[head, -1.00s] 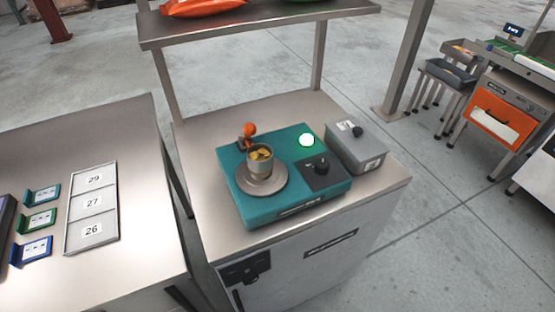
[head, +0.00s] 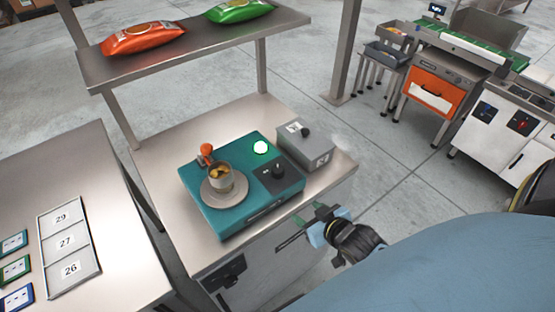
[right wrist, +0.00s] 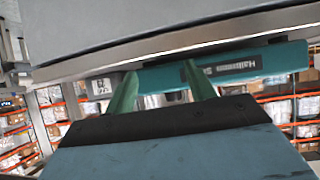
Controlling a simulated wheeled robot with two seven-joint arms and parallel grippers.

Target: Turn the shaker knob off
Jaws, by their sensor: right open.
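The teal shaker (head: 222,213) sits on the steel bench, with a metal cup (head: 221,178) of yellowish pieces on its round plate. Its black knob (head: 278,170) is on a dark panel at the right front, beside a lit white-green lamp (head: 261,147). My right gripper (head: 318,218) is open and empty, in front of the bench's right front edge, apart from the knob. My left gripper is not in view.
A grey box (head: 305,150) with a black knob stands right of the shaker. An orange-handled clamp (head: 206,151) rises behind the cup. A shelf (head: 190,52) with orange and green bags overhangs the back. A numbered tray (head: 69,243) lies on the left table.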

